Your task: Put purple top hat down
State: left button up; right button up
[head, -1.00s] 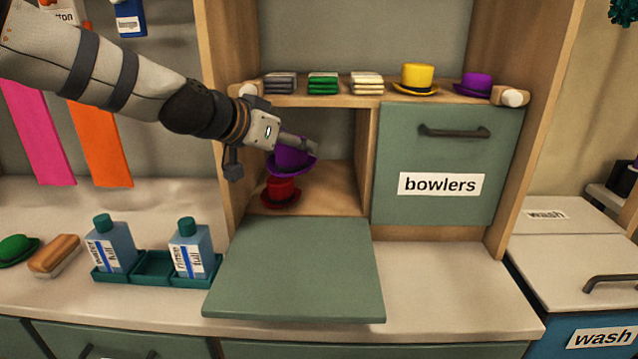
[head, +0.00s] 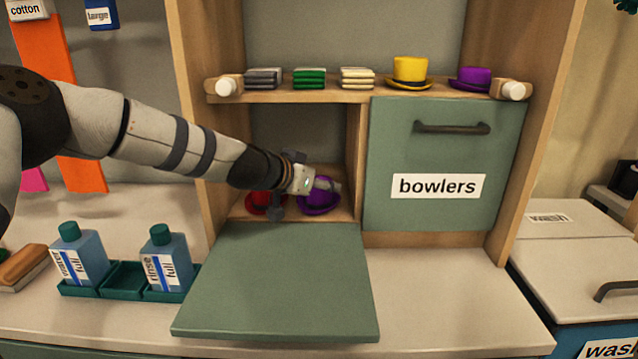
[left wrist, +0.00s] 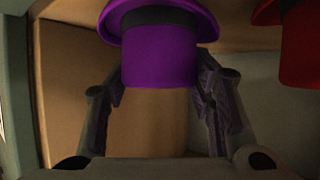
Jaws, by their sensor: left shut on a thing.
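The purple top hat (head: 318,203) is inside the open left compartment (head: 240,213), at its right side. Its brim is low, at or just above the compartment floor; I cannot tell whether it touches. My left gripper (head: 327,185) is shut on the hat's crown and partly covers it. In the left wrist view the hat (left wrist: 160,52) sits between the two fingers (left wrist: 160,85), brim toward the top of the picture. A red hat (head: 259,203) stands to the left in the same compartment, partly hidden by my gripper. My right gripper is not in view.
The compartment's green door (head: 275,285) is folded down in front. A shut door labelled bowlers (head: 445,160) is to the right. The shelf above holds folded cloths (head: 309,78), a yellow hat (head: 410,72) and another purple hat (head: 473,78). Bottles (head: 166,260) stand at lower left.

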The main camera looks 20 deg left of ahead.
pick_arm(q)
jog(key=shift+f, duration=0.2)
jog(key=o, duration=1)
jog(key=shift+c, duration=0.2)
jog(key=shift+r, duration=0.15)
jog(key=shift+s+r, duration=0.15)
jog(key=shift+r, duration=0.2)
jog(key=p+v, duration=0.3)
jog(key=v, duration=0.8)
jog(key=shift+s, duration=0.35)
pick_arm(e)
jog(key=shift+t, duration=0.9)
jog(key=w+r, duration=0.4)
pick_arm(q)
jog(key=shift+a, duration=0.1)
